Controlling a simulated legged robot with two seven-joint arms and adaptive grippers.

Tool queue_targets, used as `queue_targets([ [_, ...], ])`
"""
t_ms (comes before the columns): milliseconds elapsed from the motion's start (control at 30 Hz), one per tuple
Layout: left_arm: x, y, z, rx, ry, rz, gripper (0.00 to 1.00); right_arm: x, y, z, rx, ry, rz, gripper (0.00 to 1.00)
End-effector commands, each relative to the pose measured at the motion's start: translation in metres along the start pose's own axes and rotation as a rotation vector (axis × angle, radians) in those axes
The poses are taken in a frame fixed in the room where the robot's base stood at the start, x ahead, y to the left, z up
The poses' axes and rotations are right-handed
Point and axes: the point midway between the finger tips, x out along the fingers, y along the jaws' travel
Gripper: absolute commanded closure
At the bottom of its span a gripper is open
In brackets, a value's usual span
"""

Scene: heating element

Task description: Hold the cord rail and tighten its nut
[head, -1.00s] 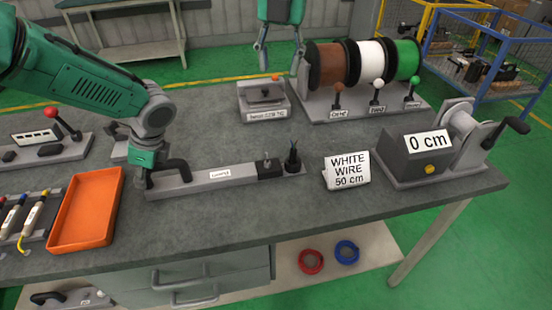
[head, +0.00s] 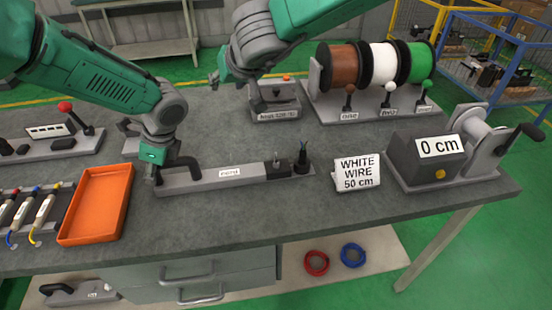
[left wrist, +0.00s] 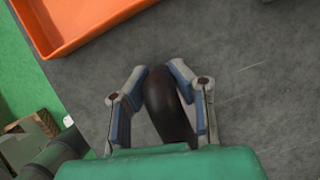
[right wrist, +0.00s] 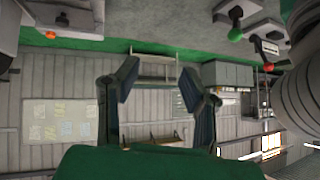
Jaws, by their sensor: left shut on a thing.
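The cord rail (head: 210,180) is a long grey bar lying on the table, with a black handle (head: 184,164) at its left end. A black block (head: 277,170) with a small upright post on top sits near its right end, beside a black plug-like piece (head: 301,163). The nut is too small to make out clearly. My left gripper (head: 152,174) is shut on the handle; in the left wrist view the dark handle (left wrist: 165,105) lies between its fingers (left wrist: 156,72). My right gripper (head: 220,78) is raised above the table's back; the right wrist view shows its fingers (right wrist: 158,85) apart and empty.
An orange tray (head: 95,205) stands left of the rail. A white-wire sign (head: 357,173) and a wire-measuring machine (head: 430,160) stand right. Spools (head: 377,64) with levers and a small grey device (head: 275,100) are behind. Bare tabletop lies around the rail.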

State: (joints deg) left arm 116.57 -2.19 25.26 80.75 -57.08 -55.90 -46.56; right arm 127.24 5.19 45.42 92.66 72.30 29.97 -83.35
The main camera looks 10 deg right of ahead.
Motion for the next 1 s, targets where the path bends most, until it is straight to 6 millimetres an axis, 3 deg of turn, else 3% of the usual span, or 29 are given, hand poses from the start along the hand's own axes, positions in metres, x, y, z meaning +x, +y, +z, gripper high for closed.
queue_targets([
  [100, 0.0, 0.0, 0.0, -0.001, 0.0, -0.001, 1.0, -0.004, 0.028, 0.049, 0.211, -0.134, 0.189, 0.63],
  [300, 0.0, 0.0, 0.0, -0.001, 0.0, -0.001, 1.0, -0.024, 0.055, 0.11, 0.41, -0.299, 0.426, 0.63],
  [433, 0.0, 0.0, 0.0, -0.001, 0.0, -0.001, 1.0, -0.031, 0.061, 0.127, 0.455, -0.345, 0.493, 0.63],
  [567, 0.0, 0.0, 0.0, 0.0, 0.0, -0.001, 1.0, -0.025, 0.067, 0.135, 0.464, -0.356, 0.509, 0.63],
  [1000, 0.0, 0.0, 0.0, -0.001, 0.0, -0.001, 1.0, 0.044, 0.098, 0.17, 0.462, -0.354, 0.506, 0.63],
])
